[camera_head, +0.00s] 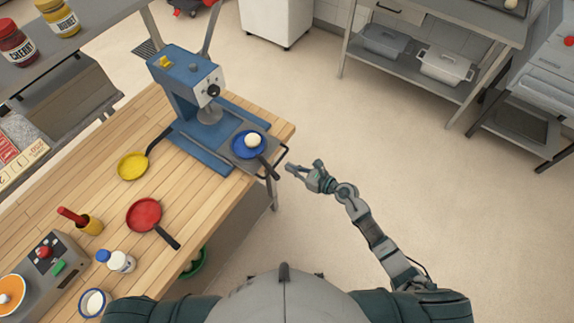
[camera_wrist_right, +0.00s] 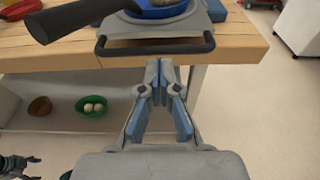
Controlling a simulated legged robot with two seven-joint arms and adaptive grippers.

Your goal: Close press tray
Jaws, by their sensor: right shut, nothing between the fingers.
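The blue press (camera_head: 185,85) stands on the wooden counter. Its grey tray (camera_head: 237,143) is pulled out toward the counter's right edge. The tray's dark bar handle (camera_head: 281,160) sticks out past that edge; the handle (camera_wrist_right: 155,46) also shows in the right wrist view. A blue pan (camera_head: 240,151) with a pale round ball (camera_head: 253,140) sits on the tray. My right gripper (camera_head: 291,167) is shut and empty, just right of the handle. In the right wrist view its fingertips (camera_wrist_right: 160,64) are just below the handle, apparently apart from it.
A yellow pan (camera_head: 132,166), a red pan (camera_head: 144,214), bottles (camera_head: 121,261) and a control box (camera_head: 42,270) are on the counter. The wrist view shows bowls (camera_wrist_right: 91,106) on a lower shelf. Open floor lies right of the counter.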

